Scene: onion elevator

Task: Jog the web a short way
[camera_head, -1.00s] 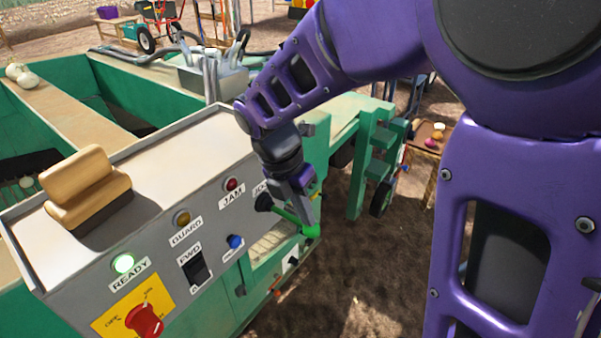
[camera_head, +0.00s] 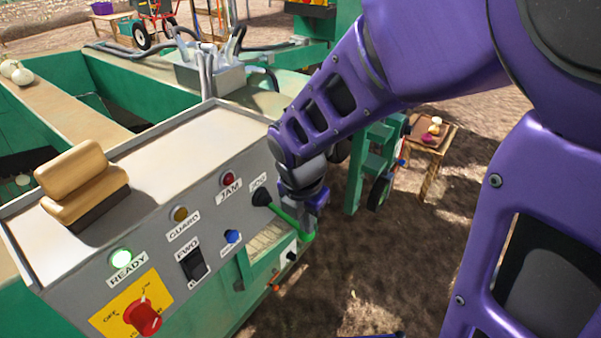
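The grey control panel (camera_head: 215,215) carries a label reading JOG at its right end. Below that label is a black round boss (camera_head: 262,197) with a green bent lever (camera_head: 287,219) running down and right from it. My gripper (camera_head: 313,212) is at the lever's outer end, pointing down, and overlaps it in the view. I cannot tell whether it touches or grips the lever. Its fingertips are small and partly hidden. The web itself cannot be made out.
The READY lamp (camera_head: 121,258) glows green; the JAM lamp (camera_head: 228,179) and GUARD lamp (camera_head: 180,214) look unlit. A black FWD rocker (camera_head: 194,263), a blue button (camera_head: 232,237) and a red rotary switch (camera_head: 145,318) share the panel. A small wooden table (camera_head: 430,140) stands beyond my arm.

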